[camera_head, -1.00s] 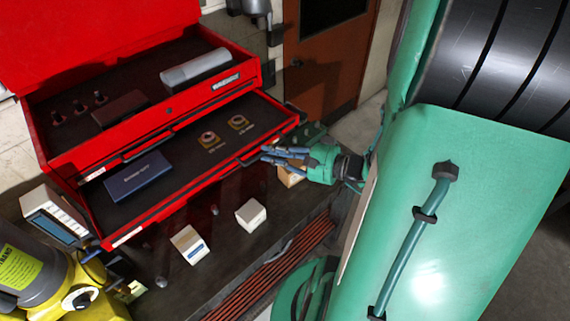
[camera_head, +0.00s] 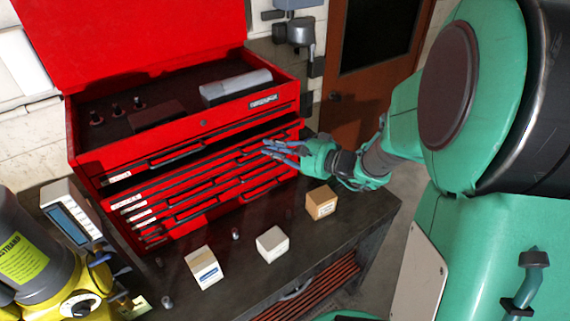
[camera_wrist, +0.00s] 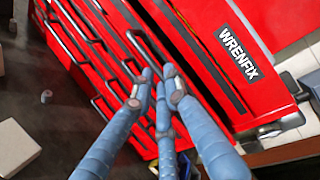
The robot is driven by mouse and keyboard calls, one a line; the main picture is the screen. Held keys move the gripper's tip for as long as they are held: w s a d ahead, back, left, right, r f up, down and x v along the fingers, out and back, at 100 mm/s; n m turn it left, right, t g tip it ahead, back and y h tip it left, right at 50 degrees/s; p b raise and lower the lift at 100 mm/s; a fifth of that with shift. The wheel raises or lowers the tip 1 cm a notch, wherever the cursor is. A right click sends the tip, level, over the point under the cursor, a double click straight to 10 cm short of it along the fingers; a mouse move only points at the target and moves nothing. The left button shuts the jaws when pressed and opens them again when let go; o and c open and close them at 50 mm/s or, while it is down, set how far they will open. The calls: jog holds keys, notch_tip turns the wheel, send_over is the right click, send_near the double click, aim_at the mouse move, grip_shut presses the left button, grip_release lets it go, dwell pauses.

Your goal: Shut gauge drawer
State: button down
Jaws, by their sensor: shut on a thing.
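The red tool chest (camera_head: 190,130) stands on the dark bench with its lid up. The gauge drawer (camera_head: 200,172) is the second drawer front down. My gripper (camera_head: 272,149) is at the right end of this drawer's front. In the wrist view the blue fingers of my gripper (camera_wrist: 158,90) are close together at a dark bar handle (camera_wrist: 148,52). They appear shut on that handle, and the fingers partly cover the contact.
Three small boxes stand on the bench in front: a white one (camera_head: 203,268), another white one (camera_head: 272,244) and a tan one (camera_head: 320,202). A yellow and grey device (camera_head: 30,255) and a meter (camera_head: 70,217) are at the left. A brown door (camera_head: 370,80) is behind.

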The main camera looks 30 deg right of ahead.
aim_at(264, 137)
jog(key=w, duration=0.2)
jog(key=w+b, duration=0.2)
jog(key=w, duration=0.1)
jog(key=shift+w+d+r, duration=0.1)
jog(key=shift+w+r, duration=0.2)
jog(key=shift+d+r+b, duration=0.1)
jog(key=shift+r+b, duration=0.15)
jog(key=shift+b, duration=0.05)
jog(key=shift+w, duration=0.1)
jog(key=c, duration=2)
grip_release()
jog(key=shift+c, duration=0.2)
jog(key=o, duration=0.4)
jog(key=shift+w+f, duration=0.15)
jog(key=shift+w, duration=0.05)
jog(key=shift+c, duration=0.2)
jog(key=shift+s, duration=0.15)
jog(key=shift+f, duration=0.15)
jog(key=shift+s+f, duration=0.1)
jog(key=v, duration=0.7)
jog(key=shift+s, duration=0.25)
